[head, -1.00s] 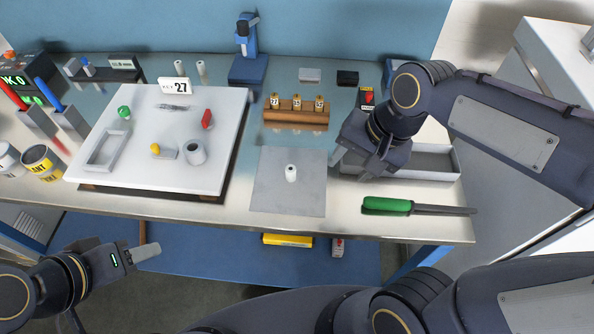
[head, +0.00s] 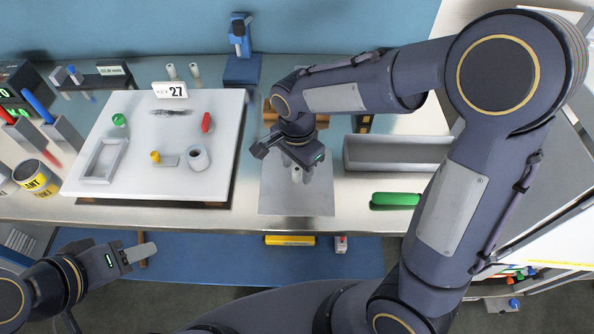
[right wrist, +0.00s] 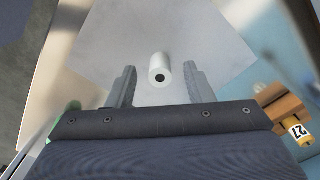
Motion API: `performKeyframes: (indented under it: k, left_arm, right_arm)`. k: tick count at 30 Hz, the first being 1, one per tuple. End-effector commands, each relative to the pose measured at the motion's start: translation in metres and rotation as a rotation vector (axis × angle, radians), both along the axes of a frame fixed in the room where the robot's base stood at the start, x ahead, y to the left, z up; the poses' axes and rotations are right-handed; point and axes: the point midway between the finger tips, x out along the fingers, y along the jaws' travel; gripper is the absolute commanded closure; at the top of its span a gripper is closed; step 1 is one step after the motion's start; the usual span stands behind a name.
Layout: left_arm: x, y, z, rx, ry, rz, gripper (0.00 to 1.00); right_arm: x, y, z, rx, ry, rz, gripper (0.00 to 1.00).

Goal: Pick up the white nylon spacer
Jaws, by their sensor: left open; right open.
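The white nylon spacer is a small white cylinder with a dark hole in its end. In the right wrist view the spacer (right wrist: 159,66) stands on the grey mat (right wrist: 205,42), framed between my two fingers. In the head view the spacer (head: 297,175) is mostly hidden by my right gripper (head: 290,165). The right gripper is open and empty above the mat (head: 295,203), with a finger on either side of the spacer in its wrist view; I cannot tell the remaining height. My left gripper (head: 146,252) is open and empty, off the table's front edge, far from the spacer.
A white board (head: 90,180) with small parts and a grey ring lies left of the mat. A grey tray (head: 395,166) and a green-handled tool (head: 396,199) lie right. A wooden rack (right wrist: 284,105) with labelled vials stands behind the mat.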

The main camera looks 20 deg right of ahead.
Motion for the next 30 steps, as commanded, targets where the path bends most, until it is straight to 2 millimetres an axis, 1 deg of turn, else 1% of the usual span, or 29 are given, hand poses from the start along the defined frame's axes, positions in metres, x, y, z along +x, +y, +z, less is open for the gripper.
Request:
performKeyframes:
  k: [1, 3, 10, 11, 21, 30]
  left_arm:
    - [0.0000, 0.0000, 0.0003, 0.000, 0.000, 0.000, 0.54]
    - [0.0000, 0.0000, 0.0004, 0.000, 0.000, 0.000, 0.54]
    - [0.0000, 0.0000, 0.0002, 0.000, 0.000, 0.000, 0.54]
    - [0.0000, 0.0000, 0.0002, 0.000, 0.000, 0.000, 0.54]
    - [0.0000, 0.0000, 0.0002, 0.000, 0.000, 0.000, 0.54]
    - [0.0000, 0.0000, 0.0003, 0.000, 0.000, 0.000, 0.54]
  right_arm:
    - [-0.0005, -0.0003, -0.0062, -0.001, 0.003, 0.000, 0.53]
    - [-0.0002, 0.0000, -0.0106, 0.000, 0.001, 0.001, 0.53]
    - [0.0001, 0.0000, -0.0119, 0.000, -0.001, 0.001, 0.53]
    - [0.0001, 0.0000, -0.0118, 0.000, -0.001, 0.001, 0.55]
    - [0.0001, 0.0000, -0.0115, 0.000, -0.001, 0.001, 1.00]
    - [0.0004, 0.0001, -0.0094, 0.001, -0.002, 0.001, 1.00]
